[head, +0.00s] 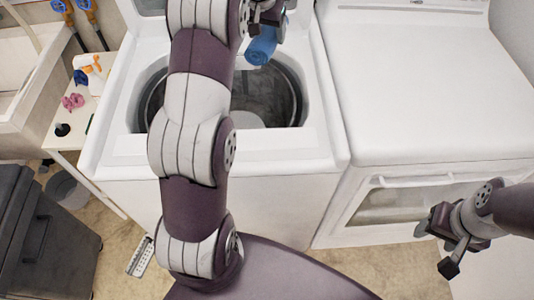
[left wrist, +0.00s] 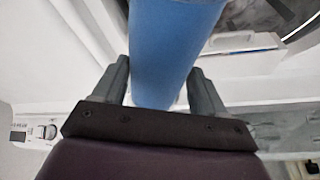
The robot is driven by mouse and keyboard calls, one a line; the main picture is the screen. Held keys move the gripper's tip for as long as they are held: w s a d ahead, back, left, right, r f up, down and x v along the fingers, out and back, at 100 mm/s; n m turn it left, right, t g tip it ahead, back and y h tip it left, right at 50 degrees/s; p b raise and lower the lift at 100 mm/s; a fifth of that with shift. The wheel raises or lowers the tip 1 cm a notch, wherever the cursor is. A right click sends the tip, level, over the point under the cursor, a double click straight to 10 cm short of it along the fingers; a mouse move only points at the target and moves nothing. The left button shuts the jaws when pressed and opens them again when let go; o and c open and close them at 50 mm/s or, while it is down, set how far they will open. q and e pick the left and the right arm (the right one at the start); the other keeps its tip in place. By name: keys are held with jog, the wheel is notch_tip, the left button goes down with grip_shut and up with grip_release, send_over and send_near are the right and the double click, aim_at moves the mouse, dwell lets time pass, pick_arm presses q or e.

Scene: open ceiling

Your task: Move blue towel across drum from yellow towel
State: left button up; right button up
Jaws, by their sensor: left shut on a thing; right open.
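The blue towel (head: 262,45) is a rolled cylinder, held above the back of the open washer drum (head: 286,100) in the head view. My left gripper (head: 266,20) is shut on it; in the left wrist view the towel (left wrist: 170,45) stands between the two fingers (left wrist: 155,90). My left arm hides the left part of the drum. Its visible inside looks grey, and I cannot make out a yellow towel there. My right gripper (head: 436,243) is open and empty, low at the right in front of the dryer.
The white washer (head: 125,145) has its lid up. A white dryer (head: 430,80) with a clear top stands right of it. At the left are a sink (head: 30,110), a shelf with a spray bottle (head: 95,72) and a pink item (head: 73,101), and a dark bin (head: 45,240).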

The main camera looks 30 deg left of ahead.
pick_arm(q)
notch_tip(320, 180, down, 16)
jog(key=b, duration=1.2)
notch_tip(320, 180, down, 28)
jog(key=b, duration=0.4)
jog(key=shift+r+b, duration=0.1)
jog(key=shift+b, duration=0.3)
jog(key=shift+d, duration=0.1)
pick_arm(e)
notch_tip(320, 180, down, 21)
pick_arm(q)
jog(key=shift+s, duration=0.1)
pick_arm(e)
jog(key=shift+s, duration=0.15)
pick_arm(q)
jog(key=o, duration=1.4)
jog(key=shift+c, duration=0.2)
pick_arm(e)
jog(key=shift+f, duration=0.1)
pick_arm(q)
jog(key=shift+r, duration=0.2)
jog(key=p+v, duration=0.2)
jog(key=v, duration=0.9)
jog(key=shift+s+r, duration=0.2)
jog(key=shift+r, duration=0.15)
pick_arm(e)
notch_tip(320, 180, up, 2)
jog(key=shift+r, duration=0.1)
